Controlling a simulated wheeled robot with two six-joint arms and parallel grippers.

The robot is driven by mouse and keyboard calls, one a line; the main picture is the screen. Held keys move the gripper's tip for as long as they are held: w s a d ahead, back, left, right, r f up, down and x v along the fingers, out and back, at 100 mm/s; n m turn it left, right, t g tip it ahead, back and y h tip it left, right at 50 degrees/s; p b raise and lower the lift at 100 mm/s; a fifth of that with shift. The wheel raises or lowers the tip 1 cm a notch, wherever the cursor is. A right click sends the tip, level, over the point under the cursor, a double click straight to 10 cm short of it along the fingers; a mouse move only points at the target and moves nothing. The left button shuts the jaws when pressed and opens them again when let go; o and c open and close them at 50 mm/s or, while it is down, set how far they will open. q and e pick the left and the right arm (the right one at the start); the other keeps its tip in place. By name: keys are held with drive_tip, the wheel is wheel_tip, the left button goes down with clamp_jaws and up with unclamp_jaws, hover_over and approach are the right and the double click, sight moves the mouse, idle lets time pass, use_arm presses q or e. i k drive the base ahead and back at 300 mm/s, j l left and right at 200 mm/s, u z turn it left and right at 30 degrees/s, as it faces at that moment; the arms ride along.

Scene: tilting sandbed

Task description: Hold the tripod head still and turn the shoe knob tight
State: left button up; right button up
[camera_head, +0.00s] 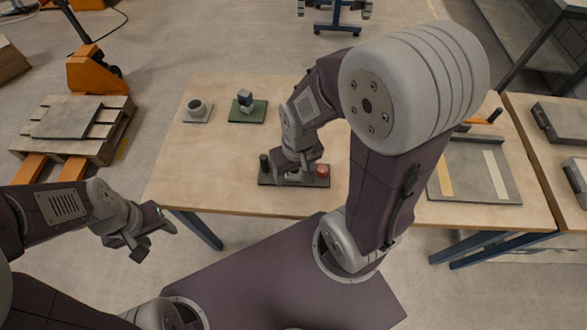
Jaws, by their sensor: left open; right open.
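A dark base (265,179) lies near the front edge of the wooden table, with a black upright knob (264,161) at its left end and a red knob (323,170) at its right end. I cannot tell for sure which of these is the tripod head. My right gripper (296,173) is open, low over the middle of the dark base, and hides part of it; contact cannot be seen. My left gripper (156,239) is open and empty, off the table's front left edge.
A grey plate (190,118) with a dark round piece stands at the table's back left. A grey board (480,184) with pale strips lies at the right, partly behind my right arm. The front left tabletop (195,165) is clear. A pallet (70,130) stands on the floor at left.

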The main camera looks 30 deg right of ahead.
sight(322, 170)
drive_tip(key=l+z, duration=0.15)
drive_tip(key=z, duration=0.2)
drive_tip(key=l+z, duration=0.2)
drive_tip(key=z, duration=0.15)
drive_tip(key=l+z, duration=0.15)
drive_tip(key=z, duration=0.2)
